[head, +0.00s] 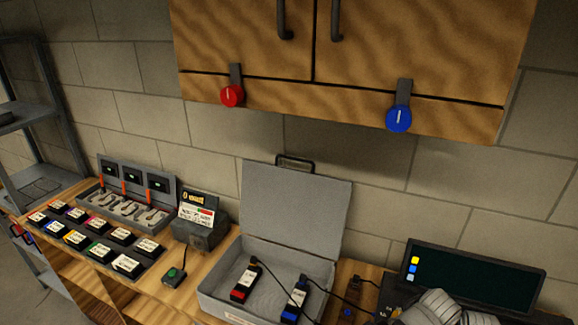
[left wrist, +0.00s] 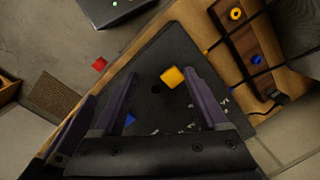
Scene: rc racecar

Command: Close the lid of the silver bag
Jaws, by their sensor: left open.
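The silver bag is a grey hard case (head: 216,288) on the wooden bench in the head view. Its lid (head: 295,205) stands open and upright at the back, with a dark handle (head: 295,161) on its top edge. A red-ended black pack (head: 246,280) and a blue-ended one (head: 295,300) lie inside, with black cables running out to the right. In the left wrist view my left gripper (left wrist: 157,76) is open, fingers wide apart above a dark flat surface, away from the case. My right gripper is not seen.
A laptop (head: 475,275) stands right of the case, with a grey arm part of mine before it. A charger (head: 202,220) and a tray of labelled packs (head: 100,235) stand left. Cabinets (head: 350,50) hang above. A yellow block (left wrist: 172,77) shows below my left gripper.

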